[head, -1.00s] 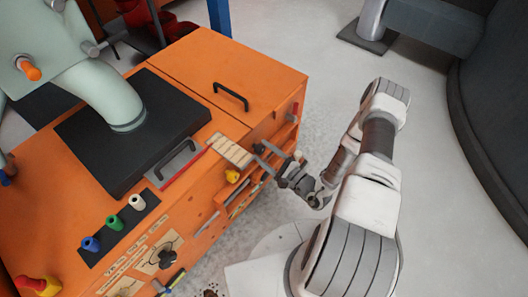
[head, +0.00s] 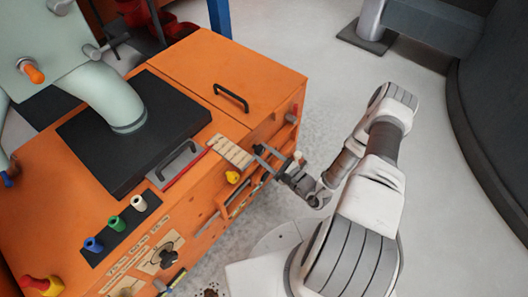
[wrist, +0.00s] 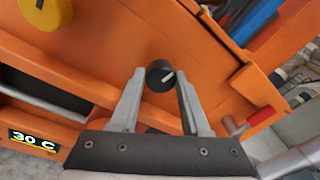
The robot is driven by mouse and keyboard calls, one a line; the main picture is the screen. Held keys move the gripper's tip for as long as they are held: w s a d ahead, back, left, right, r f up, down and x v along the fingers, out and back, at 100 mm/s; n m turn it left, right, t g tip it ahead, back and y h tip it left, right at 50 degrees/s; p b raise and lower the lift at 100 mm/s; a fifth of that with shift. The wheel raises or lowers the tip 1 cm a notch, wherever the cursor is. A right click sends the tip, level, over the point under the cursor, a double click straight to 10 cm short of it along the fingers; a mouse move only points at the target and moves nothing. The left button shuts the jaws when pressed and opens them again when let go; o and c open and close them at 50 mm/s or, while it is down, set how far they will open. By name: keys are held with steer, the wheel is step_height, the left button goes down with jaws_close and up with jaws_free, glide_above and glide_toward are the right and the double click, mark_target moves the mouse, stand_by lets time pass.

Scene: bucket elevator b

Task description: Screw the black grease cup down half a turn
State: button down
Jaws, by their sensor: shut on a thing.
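The black grease cup (wrist: 159,75) is a small round cap with a white line on its face, mounted on the orange machine front. In the wrist view its line points up and to the right. My gripper (wrist: 160,87) has one finger on each side of the cup and is shut on it. In the head view my gripper (head: 264,161) reaches the upper right part of the machine's front, where the cup shows as a small dark spot (head: 259,149) by the fingers.
A yellow knob (wrist: 46,15) sits up and left of the cup in the wrist view. A red-ended lever (wrist: 258,117) is close on the right. The orange machine (head: 255,75) has a black top handle (head: 231,97). Grey floor (head: 310,80) is open to its right.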

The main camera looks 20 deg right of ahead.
steer(key=m+p, duration=0.1)
steer(key=m, duration=0.3)
steer(key=shift+r, duration=0.1)
steer(key=m+p, duration=0.1)
steer(key=m, duration=0.2)
steer(key=shift+m+g, duration=0.4)
steer(key=m, duration=0.4)
steer(key=shift+w+d+y+p, duration=0.1)
steer(key=shift+y+p, duration=0.2)
steer(key=shift+p, duration=0.1)
steer(key=m, duration=0.3)
steer(key=shift+m+g, duration=0.3)
steer(key=m, duration=0.4)
steer(key=shift+y+b, duration=0.3)
steer(key=shift+b, duration=0.05)
steer(key=m, duration=0.3)
steer(key=shift+g+y+b, duration=0.3)
steer(key=shift+b, duration=0.1)
steer(key=m+b, duration=0.1)
steer(key=m, duration=0.3)
steer(key=shift+m+y, duration=0.3)
steer(key=shift+m+b, duration=0.4)
steer(key=shift+m, duration=1.5)
